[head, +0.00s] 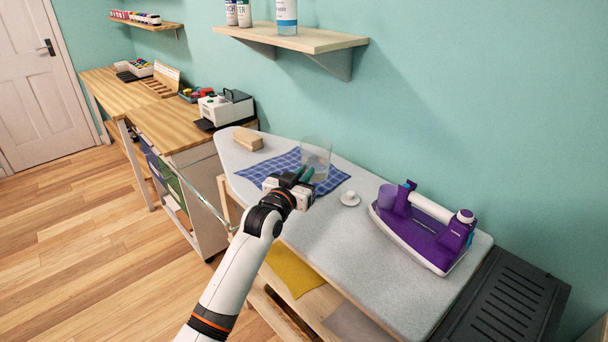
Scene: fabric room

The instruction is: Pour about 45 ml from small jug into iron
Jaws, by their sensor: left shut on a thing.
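The purple iron (422,225) with a white handle lies on the right part of the ironing board, its purple tank part (387,196) at its left end. A clear small jug (316,155) is at my left gripper (303,177), above or on the blue checked cloth. The gripper is shut on the jug, which looks upright. The gripper covers the jug's lower part, and I cannot tell whether the jug touches the cloth or how much is in it. My right gripper is not in view.
The grey ironing board (365,257) carries a blue checked cloth (333,182), a wooden block (248,139) and a small white round piece (349,199). A wall shelf (292,38) with bottles hangs above. A dark slatted stand (502,308) is at the right.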

